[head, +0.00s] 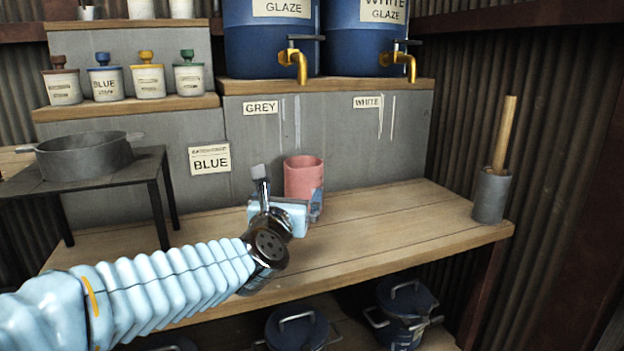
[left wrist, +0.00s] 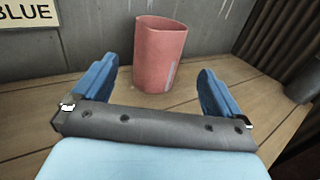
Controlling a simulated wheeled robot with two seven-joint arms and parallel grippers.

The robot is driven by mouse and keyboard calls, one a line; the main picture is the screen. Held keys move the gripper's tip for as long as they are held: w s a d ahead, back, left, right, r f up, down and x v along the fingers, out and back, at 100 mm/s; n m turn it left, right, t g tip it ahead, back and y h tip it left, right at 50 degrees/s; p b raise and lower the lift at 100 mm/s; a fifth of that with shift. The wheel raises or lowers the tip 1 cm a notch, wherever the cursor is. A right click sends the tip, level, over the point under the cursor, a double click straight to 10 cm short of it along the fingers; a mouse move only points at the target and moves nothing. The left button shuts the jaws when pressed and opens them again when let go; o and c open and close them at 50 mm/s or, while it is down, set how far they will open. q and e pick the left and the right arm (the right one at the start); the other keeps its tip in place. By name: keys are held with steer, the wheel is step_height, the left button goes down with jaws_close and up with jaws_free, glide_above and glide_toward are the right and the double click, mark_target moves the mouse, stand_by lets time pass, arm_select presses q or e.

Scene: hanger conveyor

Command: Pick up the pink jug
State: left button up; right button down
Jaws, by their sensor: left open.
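The pink jug (head: 304,176) stands upright on the wooden bench against the grey back panel, below the GREY label. My left gripper (head: 288,206) is just in front of it and hides its lower part in the head view. In the left wrist view the jug (left wrist: 160,55) stands beyond the open blue fingers of my left gripper (left wrist: 155,88), roughly centred between them. The gap between the fingers is empty, and the jug looks apart from them. No handle of the jug can be made out. My right gripper is not in view.
The wooden bench (head: 400,222) is clear right of the jug, up to a grey pot (head: 490,196) holding a wooden stick. A dark table (head: 150,165) with a grey pan (head: 85,156) stands left. Blue glaze barrels (head: 268,40) with brass taps sit above. Lidded pots (head: 405,305) stand below.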

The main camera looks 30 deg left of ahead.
mark_target(299, 178)
arm_select(q)
steer(key=x, duration=0.4)
steer(key=p+x, duration=0.1)
steer(key=x, duration=0.3)
steer(key=shift+w+a+r, duration=0.2)
steer(key=shift+w, duration=0.15)
steer(key=p+x, duration=0.2)
steer(key=x, duration=0.3)
steer(key=shift+r, duration=0.15)
steer(key=shift+w+a, duration=0.1)
steer(key=shift+w, duration=0.2)
steer(key=c, duration=1.4)
steer(key=shift+r, duration=0.1)
